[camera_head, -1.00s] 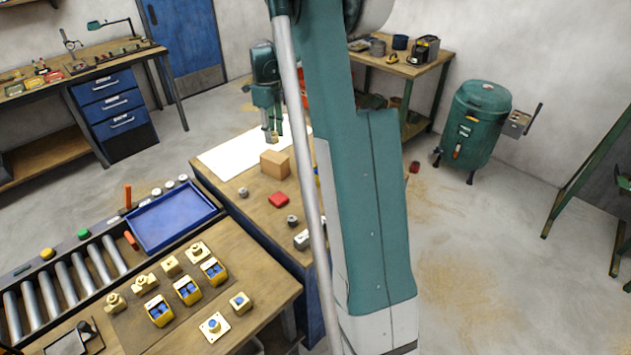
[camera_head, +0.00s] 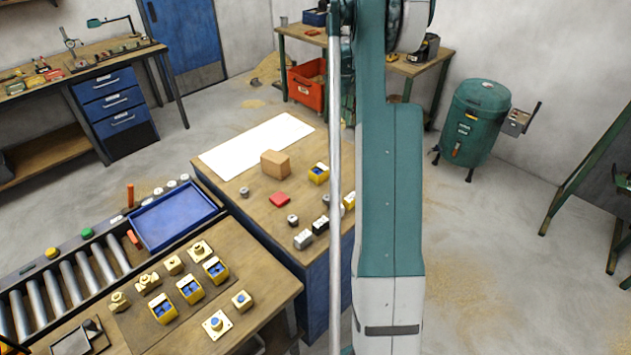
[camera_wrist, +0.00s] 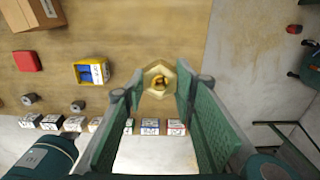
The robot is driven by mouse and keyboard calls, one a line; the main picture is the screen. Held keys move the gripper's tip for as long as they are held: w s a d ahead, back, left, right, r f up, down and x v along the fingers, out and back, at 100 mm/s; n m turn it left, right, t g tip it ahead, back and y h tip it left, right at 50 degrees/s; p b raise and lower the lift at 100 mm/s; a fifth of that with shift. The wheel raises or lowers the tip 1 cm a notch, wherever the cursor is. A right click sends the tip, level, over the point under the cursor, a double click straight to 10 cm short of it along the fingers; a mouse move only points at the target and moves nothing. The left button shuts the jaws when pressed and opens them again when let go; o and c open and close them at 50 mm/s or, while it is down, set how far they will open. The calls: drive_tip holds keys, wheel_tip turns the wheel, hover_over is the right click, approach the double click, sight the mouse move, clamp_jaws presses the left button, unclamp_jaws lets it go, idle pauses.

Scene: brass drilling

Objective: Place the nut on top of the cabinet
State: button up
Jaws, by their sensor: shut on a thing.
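A brass hexagonal nut (camera_wrist: 158,79) with a round hole shows in the wrist view. It is between the fingertips of my gripper (camera_wrist: 155,84), which is shut on it. Below it in this view is the wooden top of a blue-sided cabinet (camera_wrist: 150,30), near its edge. I cannot tell the nut's height above the top. The same cabinet stands mid-picture in the head view (camera_head: 232,195). My arm hides the gripper and the nut there.
On the cabinet top are a cardboard box (camera_head: 275,164), a red block (camera_head: 279,199), a yellow-and-blue bin (camera_wrist: 92,72), small grey nuts and a row of small boxes. A white sheet (camera_head: 258,144) lies at the back. Floor (camera_wrist: 255,60) lies beyond the right edge.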

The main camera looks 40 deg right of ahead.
sight(342, 128)
drive_tip(key=f, duration=0.4)
drive_tip(key=shift+s+d+f, duration=0.2)
drive_tip(key=shift+s+d, duration=0.05)
drive_tip(key=shift+d, duration=0.15)
drive_tip(key=shift+f, duration=0.35)
drive_tip(key=shift+f, duration=3.15)
drive_tip(key=shift+w, duration=0.1)
drive_tip(key=shift+f, duration=1.85)
drive_tip(key=shift+f, duration=0.2)
drive_tip(key=o, duration=1.1)
